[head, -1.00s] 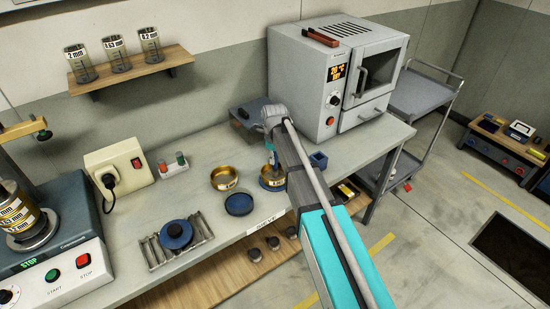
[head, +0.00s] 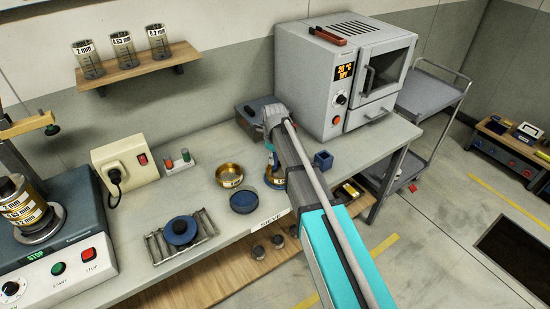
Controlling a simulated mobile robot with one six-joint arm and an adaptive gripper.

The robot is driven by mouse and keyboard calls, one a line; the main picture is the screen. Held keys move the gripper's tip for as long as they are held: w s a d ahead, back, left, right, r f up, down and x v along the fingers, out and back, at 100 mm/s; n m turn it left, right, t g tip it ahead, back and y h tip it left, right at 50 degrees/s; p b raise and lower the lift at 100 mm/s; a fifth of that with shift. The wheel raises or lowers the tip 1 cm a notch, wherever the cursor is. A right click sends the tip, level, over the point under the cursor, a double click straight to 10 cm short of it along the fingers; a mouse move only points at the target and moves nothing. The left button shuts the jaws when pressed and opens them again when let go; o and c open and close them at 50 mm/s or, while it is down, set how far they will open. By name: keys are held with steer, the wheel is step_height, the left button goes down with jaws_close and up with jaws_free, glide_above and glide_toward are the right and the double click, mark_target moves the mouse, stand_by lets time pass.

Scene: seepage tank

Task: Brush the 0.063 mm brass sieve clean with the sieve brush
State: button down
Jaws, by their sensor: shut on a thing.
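My gripper (head: 271,149) is at the end of my arm over the bench, pointing down. It is shut on a slim tool, apparently the sieve brush; the arm hides most of it. Its lower end is over or in a brass sieve (head: 268,182), whose right side is hidden behind my arm. Whether the bristles touch the mesh cannot be seen. A second brass sieve (head: 229,183) with a pale label stands just to the left. I cannot read either sieve's size.
A dark blue round pan (head: 243,203) sits in front of the left sieve. A wire rack (head: 156,247) holds a dark blue round piece (head: 180,231). The sieve shaker (head: 71,247) is at the left.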

steer(key=shift+w+d, duration=0.1)
steer(key=shift+d, duration=0.05)
steer(key=shift+w+d, duration=0.45)
steer(key=shift+d, duration=0.35)
steer(key=shift+w+d, duration=0.15)
steer(key=shift+d, duration=0.15)
stand_by(0.3)
steer(key=shift+w+d, duration=0.5)
steer(key=shift+d, duration=0.25)
steer(key=shift+s+a, duration=0.1)
stand_by(0.4)
steer(key=shift+s+a, duration=0.5)
steer(key=shift+a, duration=0.35)
steer(key=shift+a, duration=0.1)
steer(key=shift+s+a, duration=0.6)
steer(key=shift+a, duration=0.3)
